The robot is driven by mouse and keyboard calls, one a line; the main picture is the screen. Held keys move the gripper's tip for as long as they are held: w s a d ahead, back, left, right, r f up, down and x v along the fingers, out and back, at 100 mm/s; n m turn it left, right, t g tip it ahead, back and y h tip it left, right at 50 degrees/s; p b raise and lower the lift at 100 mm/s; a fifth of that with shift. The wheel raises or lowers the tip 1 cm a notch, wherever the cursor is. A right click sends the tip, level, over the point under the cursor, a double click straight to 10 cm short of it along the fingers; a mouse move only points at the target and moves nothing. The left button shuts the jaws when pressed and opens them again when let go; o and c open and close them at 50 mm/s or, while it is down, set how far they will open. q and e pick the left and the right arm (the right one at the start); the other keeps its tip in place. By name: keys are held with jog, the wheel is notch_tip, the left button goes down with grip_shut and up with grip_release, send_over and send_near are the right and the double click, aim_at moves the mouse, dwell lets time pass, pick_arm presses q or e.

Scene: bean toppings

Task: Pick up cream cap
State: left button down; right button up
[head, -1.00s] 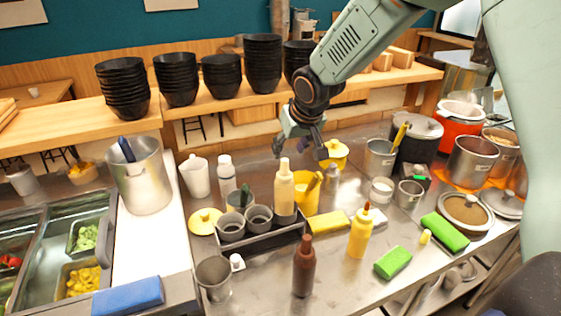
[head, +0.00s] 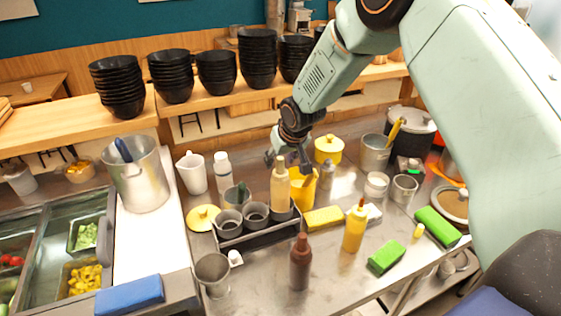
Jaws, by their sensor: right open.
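A cream-coloured bottle (head: 281,188) stands upright in the dark tray (head: 262,238) at the middle of the counter, with its narrow cream top pointing up. A small white cap (head: 235,257) lies on the counter by the tray's front left corner. I cannot tell for sure which of these the task calls the cream cap. My right gripper (head: 287,163) is open, fingers pointing down, at the cream bottle's top; the fingers appear on either side of it, but contact is unclear. My left gripper is not in view.
Grey cups (head: 229,222) share the tray. A yellow container (head: 304,190) stands close behind the bottle. A brown bottle (head: 300,262) and a yellow bottle (head: 355,228) stand in front and to the right. A white bottle (head: 222,172) stands left of the gripper. The front counter is partly clear.

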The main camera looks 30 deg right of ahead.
jog(key=shift+s+a, duration=0.1)
jog(key=shift+c, duration=0.7)
jog(key=c, duration=0.6)
jog(key=shift+r, duration=0.15)
jog(key=shift+c, duration=0.2)
